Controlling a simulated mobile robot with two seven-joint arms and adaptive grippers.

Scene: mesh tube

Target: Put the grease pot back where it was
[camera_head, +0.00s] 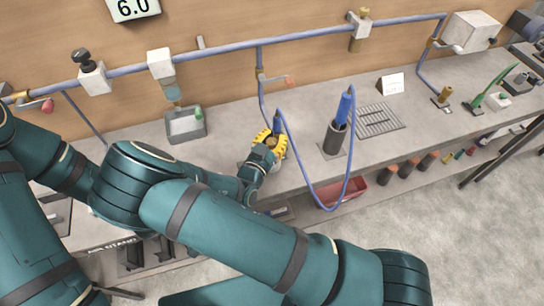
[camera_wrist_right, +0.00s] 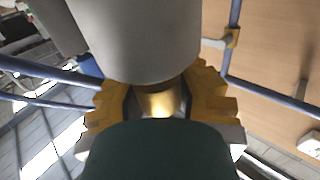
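My right gripper (camera_head: 268,143), with yellow fingers, is over the front part of the bench, in the middle of the head view. In the right wrist view its fingers (camera_wrist_right: 160,98) close from both sides on a brass-coloured neck below a grey cylinder (camera_wrist_right: 140,40). I take this to be the grease pot. In the head view the fingers and wrist hide most of it, and I cannot tell whether it touches the bench. My left gripper is not in view; only left arm links show at the left.
A blue-handled tool stands in a dark holder (camera_head: 334,138) right of the gripper, its blue hose (camera_head: 305,175) looping over the bench edge. Another blue part (camera_head: 277,123) is just behind the gripper. A grey tray (camera_head: 185,137) is to the left, a slotted plate (camera_head: 378,121) to the right.

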